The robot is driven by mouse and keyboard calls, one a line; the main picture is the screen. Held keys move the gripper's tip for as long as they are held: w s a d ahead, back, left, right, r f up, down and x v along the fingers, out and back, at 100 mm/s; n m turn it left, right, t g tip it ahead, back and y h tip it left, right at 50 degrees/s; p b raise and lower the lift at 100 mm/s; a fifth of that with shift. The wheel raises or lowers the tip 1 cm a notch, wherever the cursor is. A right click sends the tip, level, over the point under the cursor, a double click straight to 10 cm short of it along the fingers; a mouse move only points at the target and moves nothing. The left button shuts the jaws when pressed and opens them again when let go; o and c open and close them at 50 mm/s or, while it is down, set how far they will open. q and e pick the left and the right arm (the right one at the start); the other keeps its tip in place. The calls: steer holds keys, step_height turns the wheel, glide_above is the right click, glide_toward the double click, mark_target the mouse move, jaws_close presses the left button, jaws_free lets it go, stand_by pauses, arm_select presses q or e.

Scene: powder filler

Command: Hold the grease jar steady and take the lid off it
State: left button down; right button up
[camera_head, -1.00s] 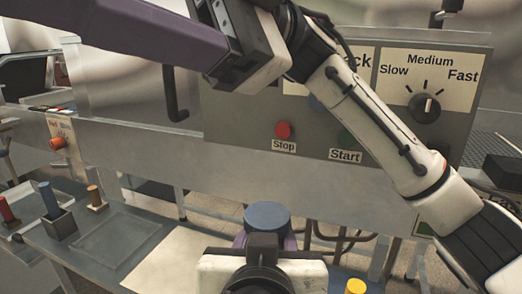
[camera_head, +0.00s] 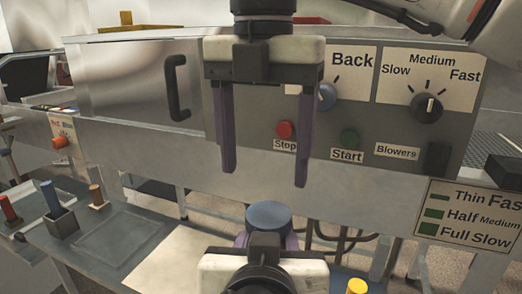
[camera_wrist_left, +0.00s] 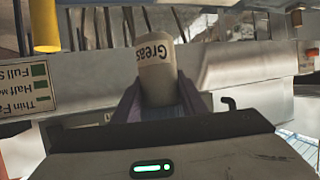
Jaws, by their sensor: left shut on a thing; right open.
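The grease jar (camera_wrist_left: 158,75) stands between my left gripper's purple fingers in the left wrist view, with part of its "Grease" label showing. Its blue-grey lid (camera_head: 269,215) is on top in the head view. My left gripper (camera_head: 268,240) is shut on the jar from the near side; its wrist hides most of the jar body there. My right gripper (camera_head: 264,180) is open and empty, pointing down above the lid. Its two purple fingers are wide apart, with a gap between the tips and the lid.
A machine panel (camera_head: 400,130) with knobs and Stop and Start buttons stands behind the jar. A yellow-topped piece (camera_head: 356,286) is at the right of my left wrist. Blue and orange pegs (camera_head: 50,196) stand on the bench (camera_head: 85,265) at the left.

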mark_target(263, 213)
step_height(263, 213, down, 8)
steer(key=shift+r, duration=0.25)
steer(key=shift+a, duration=0.1)
steer(key=c, duration=1.1)
steer(key=n, duration=0.6)
steer(key=shift+s+a+r+n, duration=0.1)
steer(key=shift+s+n, duration=0.1)
steer(key=shift+n, duration=0.2)
steer(key=o, duration=1.2)
steer(key=shift+c, duration=0.2)
steer(key=shift+d, duration=0.2)
